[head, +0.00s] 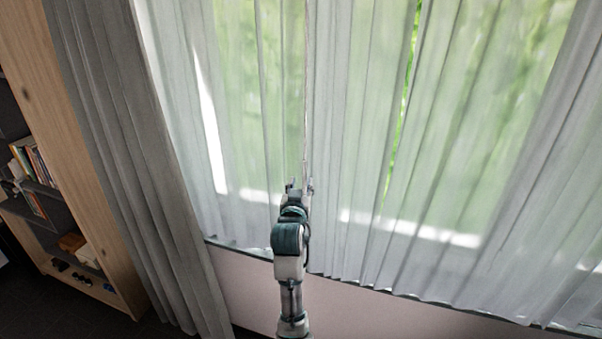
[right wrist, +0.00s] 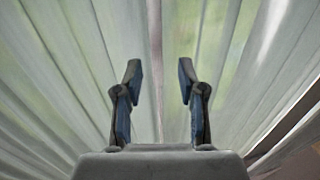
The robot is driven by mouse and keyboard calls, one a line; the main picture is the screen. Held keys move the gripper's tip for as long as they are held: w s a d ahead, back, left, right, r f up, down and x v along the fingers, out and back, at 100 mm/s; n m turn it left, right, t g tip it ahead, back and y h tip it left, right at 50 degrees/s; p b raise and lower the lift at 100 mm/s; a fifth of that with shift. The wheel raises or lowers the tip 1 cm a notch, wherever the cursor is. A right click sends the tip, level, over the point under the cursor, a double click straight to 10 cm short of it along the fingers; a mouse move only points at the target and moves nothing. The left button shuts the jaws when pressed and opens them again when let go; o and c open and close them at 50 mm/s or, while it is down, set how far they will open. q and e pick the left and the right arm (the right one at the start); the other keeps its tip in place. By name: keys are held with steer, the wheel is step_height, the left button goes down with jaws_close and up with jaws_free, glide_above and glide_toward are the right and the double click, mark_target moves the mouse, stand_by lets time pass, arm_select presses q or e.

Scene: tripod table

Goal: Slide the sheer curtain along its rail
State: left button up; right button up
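The sheer curtain (head: 345,220) hangs in pale translucent folds across the window, with green showing through it. It also fills the right wrist view (right wrist: 70,70). A vertical edge or fold line runs down near the middle, in line with my right gripper. My right gripper (head: 300,187) is raised in front of the curtain's lower middle. In the right wrist view its two fingers (right wrist: 158,82) are apart, with curtain folds beyond and nothing clearly held between them. Whether the fingertips touch the cloth cannot be told. The rail is out of view. My left gripper is not in view.
A heavier grey curtain (head: 125,150) hangs at the left. Beside it stands a wooden shelf unit (head: 45,120) with books (head: 35,160) and small objects. A pale wall (head: 250,290) lies below the sheer curtain's hem.

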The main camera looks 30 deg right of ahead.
mark_target(305, 175)
steer(key=x, duration=0.6)
steer(key=shift+s+d+p, duration=0.1)
steer(key=shift+p, duration=0.25)
steer(key=shift+a+r, duration=0.1)
steer(key=shift+a, duration=0.25)
steer(key=shift+s, duration=0.1)
steer(key=c, duration=0.7)
steer(key=shift+s+d, duration=0.15)
steer(key=shift+d, duration=0.2)
jaws_close()
